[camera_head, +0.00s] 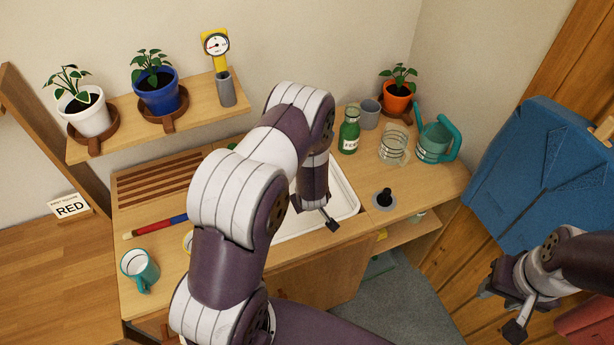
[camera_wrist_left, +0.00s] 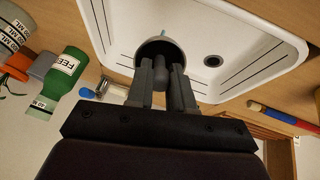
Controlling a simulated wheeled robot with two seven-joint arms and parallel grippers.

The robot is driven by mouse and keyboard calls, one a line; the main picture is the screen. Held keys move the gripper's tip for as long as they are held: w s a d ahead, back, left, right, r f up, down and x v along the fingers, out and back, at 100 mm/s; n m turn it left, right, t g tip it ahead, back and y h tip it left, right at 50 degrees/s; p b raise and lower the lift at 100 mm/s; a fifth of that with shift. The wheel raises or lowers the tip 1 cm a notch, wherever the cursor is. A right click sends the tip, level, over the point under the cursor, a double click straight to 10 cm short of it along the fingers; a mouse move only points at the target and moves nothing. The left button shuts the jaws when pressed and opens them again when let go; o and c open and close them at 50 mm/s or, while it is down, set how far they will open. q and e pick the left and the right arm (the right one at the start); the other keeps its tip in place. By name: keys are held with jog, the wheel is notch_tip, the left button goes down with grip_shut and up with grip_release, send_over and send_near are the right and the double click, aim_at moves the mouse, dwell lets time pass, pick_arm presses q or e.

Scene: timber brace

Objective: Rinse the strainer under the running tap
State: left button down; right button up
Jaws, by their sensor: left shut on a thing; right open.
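My left gripper (camera_head: 331,222) reaches over the white sink (camera_head: 346,194). In the left wrist view, its two fingers (camera_wrist_left: 163,80) are shut on a dark grey handle. A round grey bowl shape, which looks like the strainer (camera_wrist_left: 150,48), sits at their tips over the sink (camera_wrist_left: 250,30). A small pale blue bit shows at its rim; I cannot tell if it is water. The strainer is hidden by my arm in the head view. A metal piece with a blue knob, perhaps the tap (camera_wrist_left: 108,88), is partly hidden. My right gripper (camera_head: 508,302) is open and empty, lower right.
A blue jacket (camera_head: 535,170) hangs at right.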

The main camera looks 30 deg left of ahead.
pick_arm(q)
jog(key=s+d+r+p, duration=0.2)
jog(key=s+r+p, duration=0.1)
jog(key=s+r, duration=0.1)
jog(key=shift+d, duration=0.25)
